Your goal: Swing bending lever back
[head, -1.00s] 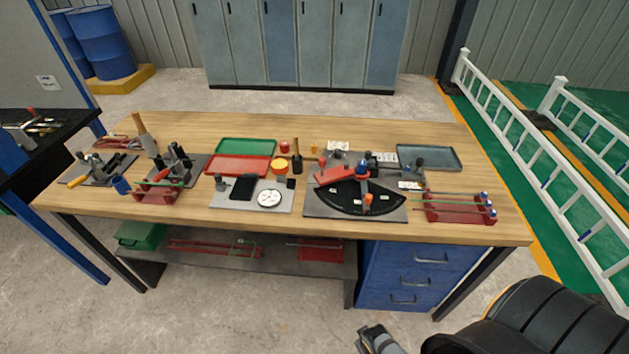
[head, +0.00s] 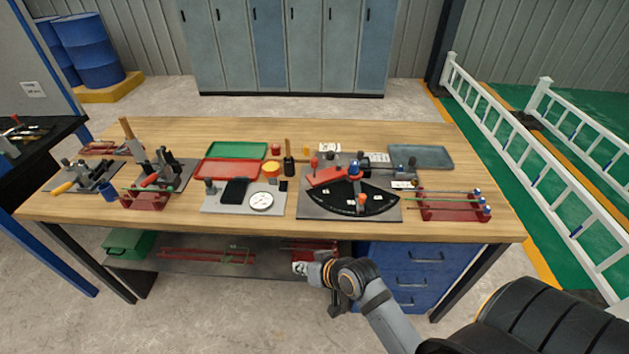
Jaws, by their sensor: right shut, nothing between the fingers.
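The bending station stands right of the table's middle, with a black fan-shaped plate (head: 342,203) on a grey base. A red lever (head: 328,178) lies over the plate's left back part, with a red-tipped upright handle at its left end. A blue-topped post (head: 354,172) stands near the lever's right end, and an orange-red knob (head: 362,199) stands on the plate. My right gripper (head: 302,268) is shut and empty. It appears in front of the table, below the front edge in the picture and apart from the lever. My left gripper is out of view.
A red rack (head: 455,207) with rods stands right of the station. A grey plate (head: 219,203) with a dial is to its left. Red (head: 226,169) and green (head: 237,150) trays lie further back. Blue drawers (head: 420,262) are under the table's right part.

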